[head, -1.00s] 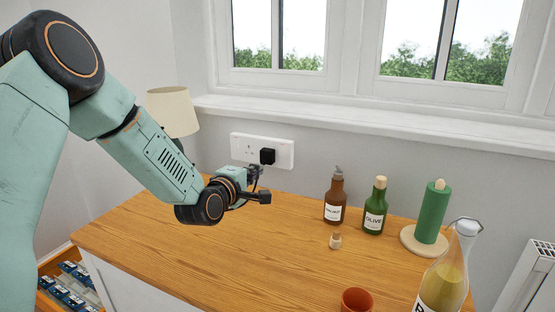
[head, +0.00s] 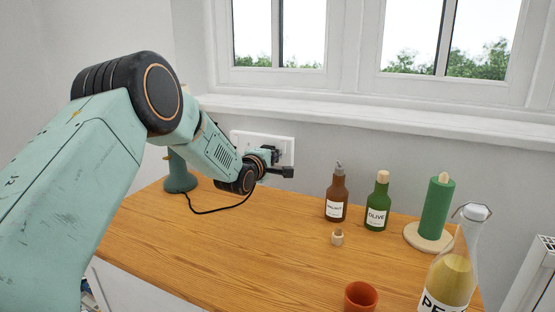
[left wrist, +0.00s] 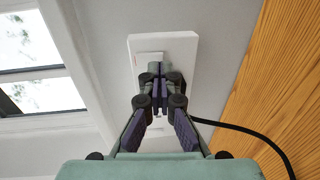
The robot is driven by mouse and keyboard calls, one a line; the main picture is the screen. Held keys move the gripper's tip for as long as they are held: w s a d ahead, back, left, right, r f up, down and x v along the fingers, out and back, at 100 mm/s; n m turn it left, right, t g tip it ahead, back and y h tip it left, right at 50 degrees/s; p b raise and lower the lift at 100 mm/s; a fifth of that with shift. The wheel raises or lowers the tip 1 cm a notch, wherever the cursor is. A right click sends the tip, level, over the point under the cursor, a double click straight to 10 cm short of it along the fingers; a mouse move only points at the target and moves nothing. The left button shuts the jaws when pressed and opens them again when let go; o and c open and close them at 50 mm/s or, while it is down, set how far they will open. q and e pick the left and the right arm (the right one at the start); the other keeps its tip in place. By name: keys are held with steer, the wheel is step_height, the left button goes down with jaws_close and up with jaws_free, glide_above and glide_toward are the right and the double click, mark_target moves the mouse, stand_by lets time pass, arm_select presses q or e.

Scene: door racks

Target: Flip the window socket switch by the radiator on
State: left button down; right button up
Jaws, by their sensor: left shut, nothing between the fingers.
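The white window socket (head: 287,147) is on the grey wall below the sill. My left arm and gripper cover much of it. My left gripper (head: 272,155) is shut and empty, right in front of the socket. In the left wrist view the socket plate (left wrist: 187,50) stands behind the shut fingertips (left wrist: 160,68), which overlap its upper middle. I cannot tell whether they touch it. A pale raised piece shows at the fingertips' upper left. The switch position is not clear. The black plug seen earlier is hidden in the head view. My right gripper is not in view.
On the wooden counter (head: 215,260) stand a brown bottle (head: 337,190), a green olive bottle (head: 377,203), a green roll (head: 438,208), an orange cup (head: 361,297) and a glass bottle (head: 452,275). A white radiator (head: 538,275) is at far right. A black cable (left wrist: 240,133) runs beside my gripper.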

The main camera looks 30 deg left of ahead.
arm_select(q)
steer(key=shift+w, duration=0.9)
steer(key=shift+f+b, duration=0.1)
steer(key=shift+b, duration=0.25)
steer(key=shift+w+t+b, duration=0.25)
steer(key=shift+t+b, duration=0.05)
steer(key=shift+b, duration=0.2)
steer(key=shift+s+f, duration=0.1)
steer(key=shift+f, duration=0.05)
